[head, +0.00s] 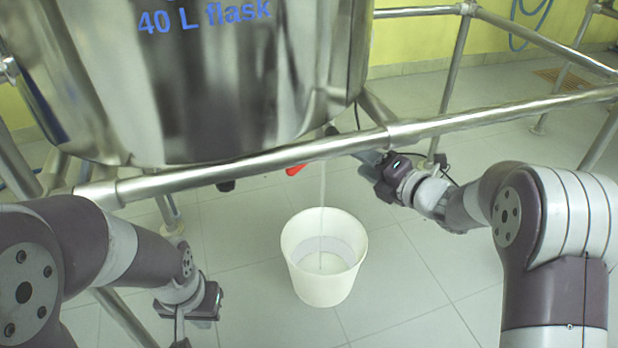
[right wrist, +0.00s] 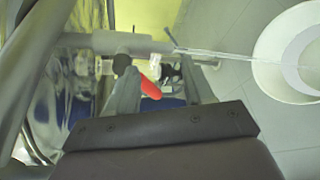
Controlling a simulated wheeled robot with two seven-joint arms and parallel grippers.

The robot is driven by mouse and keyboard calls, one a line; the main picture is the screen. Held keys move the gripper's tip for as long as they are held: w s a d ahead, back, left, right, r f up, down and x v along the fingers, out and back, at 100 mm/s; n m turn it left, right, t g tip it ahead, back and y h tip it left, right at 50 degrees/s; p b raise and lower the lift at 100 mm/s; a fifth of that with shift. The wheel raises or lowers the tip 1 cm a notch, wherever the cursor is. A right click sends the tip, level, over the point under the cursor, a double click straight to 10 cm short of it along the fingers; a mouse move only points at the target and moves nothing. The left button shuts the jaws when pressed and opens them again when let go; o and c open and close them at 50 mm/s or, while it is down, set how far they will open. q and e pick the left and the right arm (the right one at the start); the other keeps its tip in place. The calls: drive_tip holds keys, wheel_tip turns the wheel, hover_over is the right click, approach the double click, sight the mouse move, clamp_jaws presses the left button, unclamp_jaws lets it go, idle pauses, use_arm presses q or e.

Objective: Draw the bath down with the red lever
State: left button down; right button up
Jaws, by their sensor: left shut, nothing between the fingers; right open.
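The red lever (head: 295,170) shows below the steel rail, under the big steel vessel (head: 200,100) marked "40 L flask". In the right wrist view the red lever (right wrist: 150,88) lies between the spread fingers of my right gripper (right wrist: 160,82). That gripper (head: 366,162) is open, beside the outlet; I cannot tell whether a finger touches the lever. A thin stream of liquid (head: 322,205) falls from the outlet into a white bucket (head: 292,262) on the floor, which holds some liquid. My left gripper (head: 182,328) is low at the left, shut and empty, away from the lever.
A steel tube rail (head: 240,165) crosses in front of the vessel and above the lever. Frame legs (head: 452,85) stand at the back right. The tiled floor (head: 400,280) around the bucket is clear. A blue hose (head: 530,30) hangs on the yellow wall.

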drive_tip(key=w+a+n+g+y+b, duration=0.1)
drive_tip(key=a+n+b, duration=0.1)
drive_tip(key=a+n, duration=0.1)
drive_tip(key=w+a+n+g+y+b, duration=0.1)
drive_tip(key=a+n+y+b, duration=0.1)
drive_tip(key=a, duration=0.4)
drive_tip(key=w+a+f+n+g+y+b, duration=0.1)
drive_tip(key=a+n+y+b, duration=0.1)
drive_tip(key=a+n, duration=0.2)
drive_tip(key=shift+a, duration=0.15)
use_arm(q)
wheel_tip(320, 180, down, 8)
use_arm(e)
drive_tip(key=shift+w+a+r, duration=0.2)
drive_tip(key=shift+w+a, duration=0.05)
drive_tip(key=shift+a, duration=0.05)
use_arm(q)
drive_tip(key=shift+s, duration=0.1)
use_arm(e)
clamp_jaws()
